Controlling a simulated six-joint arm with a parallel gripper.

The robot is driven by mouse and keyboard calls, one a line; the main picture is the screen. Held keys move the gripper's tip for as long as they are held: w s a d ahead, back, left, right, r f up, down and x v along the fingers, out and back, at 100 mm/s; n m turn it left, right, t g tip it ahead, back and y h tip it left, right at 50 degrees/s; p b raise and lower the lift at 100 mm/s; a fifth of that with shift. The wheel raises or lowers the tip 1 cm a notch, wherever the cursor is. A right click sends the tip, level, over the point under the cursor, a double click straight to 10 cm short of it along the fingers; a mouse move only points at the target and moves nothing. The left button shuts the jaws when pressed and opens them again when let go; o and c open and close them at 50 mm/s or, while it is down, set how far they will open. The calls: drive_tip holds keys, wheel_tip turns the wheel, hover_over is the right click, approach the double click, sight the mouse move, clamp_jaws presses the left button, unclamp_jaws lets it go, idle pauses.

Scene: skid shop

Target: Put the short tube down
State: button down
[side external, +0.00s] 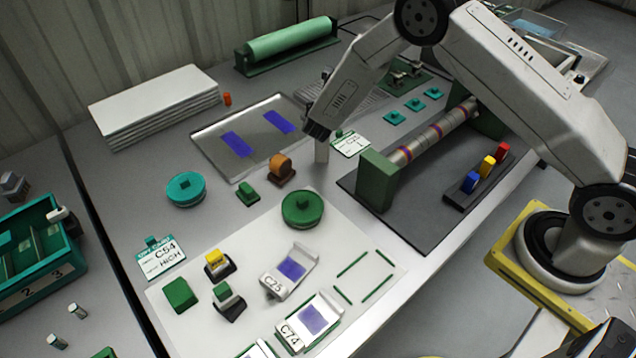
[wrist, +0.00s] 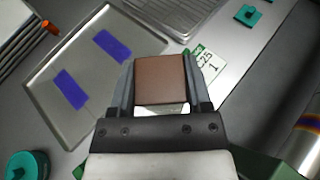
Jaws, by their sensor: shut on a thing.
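My gripper (wrist: 159,66) is shut on a brown piece (wrist: 160,84), which I take to be the short tube; it looks squarish between the two fingers in the wrist view. In the wrist view the card (wrist: 207,65) lies just right of the fingers.
The tray (side external: 212,158) with two purple patches lies to the left. An orange-brown piece on a stand (side external: 282,170) and a green round piece (side external: 302,208) are close in front. A green-ended fixture (side external: 377,180) holding a banded roller (side external: 430,135) stands to the right.

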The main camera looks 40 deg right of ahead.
drive_tip(key=shift+f, duration=1.5)
unclamp_jaws()
drive_tip(key=v, duration=1.2)
drive_tip(key=shift+s, duration=0.1)
